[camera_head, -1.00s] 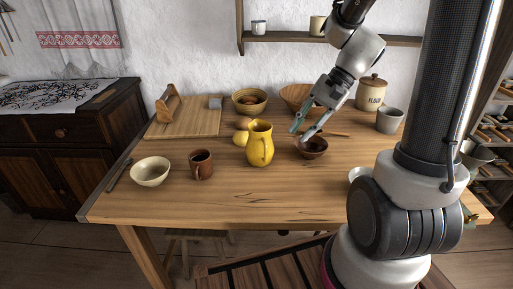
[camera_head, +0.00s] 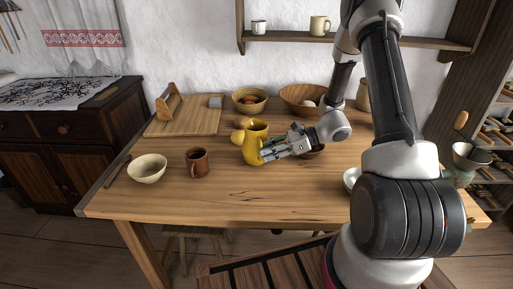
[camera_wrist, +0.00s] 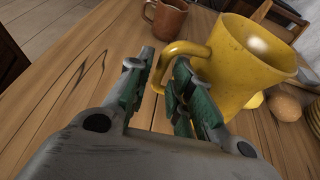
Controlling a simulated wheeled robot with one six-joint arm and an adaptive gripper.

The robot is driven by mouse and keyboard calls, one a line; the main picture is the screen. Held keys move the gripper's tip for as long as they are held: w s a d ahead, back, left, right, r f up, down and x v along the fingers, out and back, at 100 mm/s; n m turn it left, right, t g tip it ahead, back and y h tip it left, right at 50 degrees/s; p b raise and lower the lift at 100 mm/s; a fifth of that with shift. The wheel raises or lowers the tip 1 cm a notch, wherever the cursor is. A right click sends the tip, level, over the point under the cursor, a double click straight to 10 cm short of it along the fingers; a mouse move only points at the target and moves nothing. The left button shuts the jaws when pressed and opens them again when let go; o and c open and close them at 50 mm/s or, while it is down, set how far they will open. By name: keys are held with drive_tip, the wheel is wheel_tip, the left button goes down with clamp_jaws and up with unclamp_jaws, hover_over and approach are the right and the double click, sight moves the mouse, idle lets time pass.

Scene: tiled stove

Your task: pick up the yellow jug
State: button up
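The yellow jug (camera_head: 253,143) stands on the wooden table, near its middle in the head view. My gripper (camera_head: 267,154) is at its right side, low over the table, with the fingers pointing left at it. In the wrist view the jug (camera_wrist: 245,65) is large at the upper right, its handle curving down toward the gap between my fingertips (camera_wrist: 161,75). The fingers are apart, with wood showing between them. The handle's lower end is at this gap; the right finger covers part of the jug. Whether a finger touches the jug I cannot tell.
A brown mug (camera_head: 197,163) and a cream bowl (camera_head: 147,169) stand left of the jug. Yellow and brown round foods (camera_head: 239,136) sit close behind it. A small dark bowl (camera_head: 314,153) is partly hidden by my gripper. The front of the table is clear.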

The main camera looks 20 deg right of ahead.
drive_tip(key=shift+x, duration=1.4)
clamp_jaws()
drive_tip(key=shift+r, duration=0.1)
